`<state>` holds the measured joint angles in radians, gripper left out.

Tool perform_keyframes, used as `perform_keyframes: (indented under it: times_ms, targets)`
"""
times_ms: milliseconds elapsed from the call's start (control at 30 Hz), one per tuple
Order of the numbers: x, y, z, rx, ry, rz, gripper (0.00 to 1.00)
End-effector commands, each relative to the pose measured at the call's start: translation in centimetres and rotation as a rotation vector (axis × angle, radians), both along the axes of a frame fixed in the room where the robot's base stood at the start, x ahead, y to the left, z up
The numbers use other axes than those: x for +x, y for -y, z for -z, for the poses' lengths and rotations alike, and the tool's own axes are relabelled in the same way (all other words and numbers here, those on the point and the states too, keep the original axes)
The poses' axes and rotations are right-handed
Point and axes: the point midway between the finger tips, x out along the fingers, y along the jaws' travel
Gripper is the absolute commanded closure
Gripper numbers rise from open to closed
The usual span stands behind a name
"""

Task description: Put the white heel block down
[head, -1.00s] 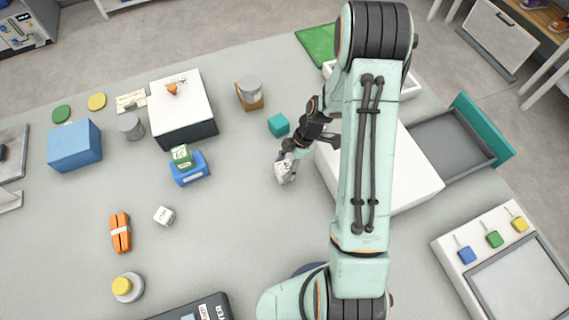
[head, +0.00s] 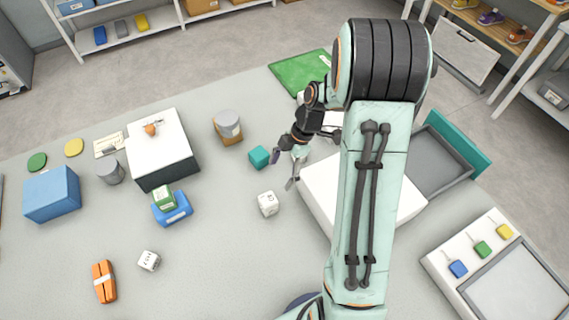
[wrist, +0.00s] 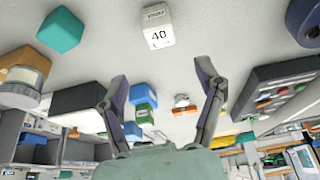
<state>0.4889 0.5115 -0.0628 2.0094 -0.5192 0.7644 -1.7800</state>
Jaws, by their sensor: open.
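The white heel block (head: 268,204) stands on the grey table, just in front of my gripper in the head view. In the wrist view the white heel block (wrist: 158,27) shows a dark "40" and lies beyond the fingertips, apart from them. My gripper (head: 283,171) is open and empty, left of the white box; its two fingers spread wide in the wrist view (wrist: 162,82). A second, similar white block (head: 149,260) rests farther left on the table.
A teal cube (head: 258,157) sits close to my gripper. The white box (head: 322,190) with an open grey drawer (head: 437,160) is on the right. A green block (head: 163,197) on a blue holder (head: 172,211) stands left. The table around the white heel block is clear.

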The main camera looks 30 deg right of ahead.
Motion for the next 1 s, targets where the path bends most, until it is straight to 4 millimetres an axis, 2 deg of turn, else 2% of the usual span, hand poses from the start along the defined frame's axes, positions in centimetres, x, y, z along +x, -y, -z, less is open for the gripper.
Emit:
perform_keyframes:
  times_ms: [133, 267, 367, 433, 533, 600, 733, 833, 1000]
  targets:
    - [0.0, 0.5, -1.6, -0.003, -0.001, 0.006, 0.31]
    - [-1.1, -0.9, -4.1, -0.04, -0.057, 0.11, 0.31]
    - [-3.4, -3.6, -7.1, -0.106, -0.14, 0.315, 0.31]
    - [-6.0, -5.6, -9.2, -0.16, -0.204, 0.509, 0.31]
    - [-10.1, -7.8, -11.2, -0.224, -0.269, 0.799, 0.31]
    - [-12.8, -8.8, -11.9, -0.252, -0.298, 0.992, 0.31]
    - [-16.6, -9.5, -12.2, -0.274, -0.328, 1.266, 0.31]
    - [-18.0, -9.6, -12.1, -0.276, -0.34, 1.384, 0.31]
    - [-18.5, -9.6, -12.1, -0.276, -0.346, 1.434, 0.31]
